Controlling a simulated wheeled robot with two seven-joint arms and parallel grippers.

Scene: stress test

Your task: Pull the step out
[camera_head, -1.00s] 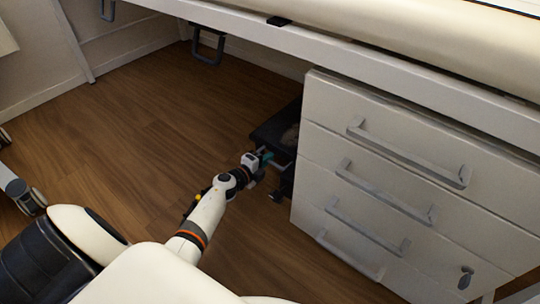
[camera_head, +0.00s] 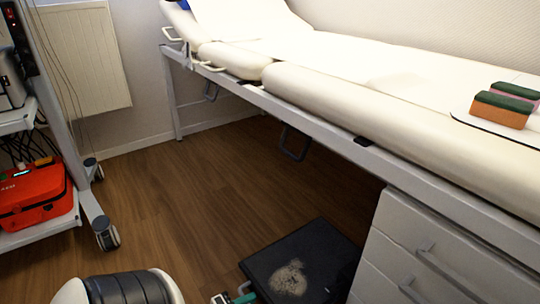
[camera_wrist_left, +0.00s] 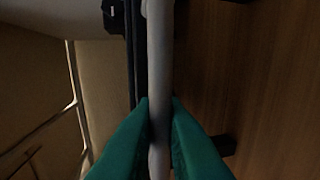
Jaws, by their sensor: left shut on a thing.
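The step (camera_head: 315,250) is a low black platform with a pale worn patch on its top. It stands on the floor below the edge of the couch, left of the drawer unit, in the head view. My left gripper (camera_head: 240,296) is at the step's near left edge, mostly cut off by the bottom of the picture. In the left wrist view its teal fingers (camera_wrist_left: 159,120) are shut on a grey bar (camera_wrist_left: 160,60) beside a dark edge. The step's near side is out of the head view. My right gripper is not in view.
The white drawer unit (camera_head: 425,255) stands close to the right of the step. The padded couch (camera_head: 340,100) on its white frame is above. A wheeled cart with a red case (camera_head: 35,195) is at the left. Wooden floor (camera_head: 175,210) is clear between.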

